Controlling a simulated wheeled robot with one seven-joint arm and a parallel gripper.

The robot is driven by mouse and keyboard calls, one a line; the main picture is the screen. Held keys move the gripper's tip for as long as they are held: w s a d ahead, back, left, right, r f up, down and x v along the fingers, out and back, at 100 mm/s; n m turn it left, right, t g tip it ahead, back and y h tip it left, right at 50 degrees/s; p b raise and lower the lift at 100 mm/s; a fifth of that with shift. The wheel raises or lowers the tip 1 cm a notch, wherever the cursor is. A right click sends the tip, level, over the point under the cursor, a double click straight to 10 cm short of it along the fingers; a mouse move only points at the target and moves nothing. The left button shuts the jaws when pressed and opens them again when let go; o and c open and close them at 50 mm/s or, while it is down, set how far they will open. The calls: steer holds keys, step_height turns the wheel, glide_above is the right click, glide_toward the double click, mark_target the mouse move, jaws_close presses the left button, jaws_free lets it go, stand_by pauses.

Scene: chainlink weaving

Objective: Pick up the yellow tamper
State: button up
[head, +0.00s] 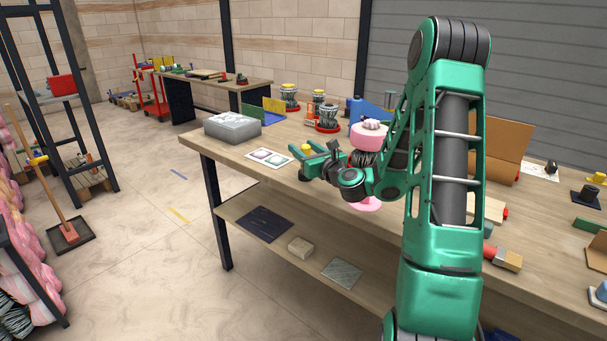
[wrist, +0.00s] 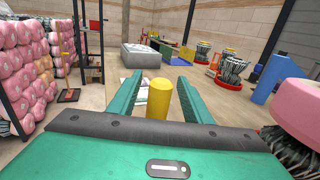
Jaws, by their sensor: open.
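The yellow tamper (wrist: 159,99) shows in the wrist view as an upright yellow cylinder with a rounded top. It stands between the two green fingers of my gripper (wrist: 160,82), with a visible gap on either side. Its lower part is hidden by my gripper's body. In the head view a small yellow top, likely the tamper (head: 306,148), shows at the green fingers of my gripper (head: 312,162). My gripper is open, low over the workbench, and holds nothing.
A pink-topped brush-like spool (head: 368,137) stands close right of my gripper on the workbench (head: 215,149). A grey box (head: 232,128) and a white card (head: 268,156) lie to the left. Red-based spools (head: 328,119) and a blue block stand behind. My arm hides part of the bench.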

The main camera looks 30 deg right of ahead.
steer(key=w, duration=0.3)
steer(key=shift+d, duration=0.1)
jaws_close()
steer(key=shift+r, duration=0.15)
steer(key=w+a+r, duration=0.1)
steer(key=a+r, duration=0.9)
steer(key=a, duration=0.1)
steer(key=shift+w+a+r, duration=0.2)
steer(key=shift+a+r, duration=0.1)
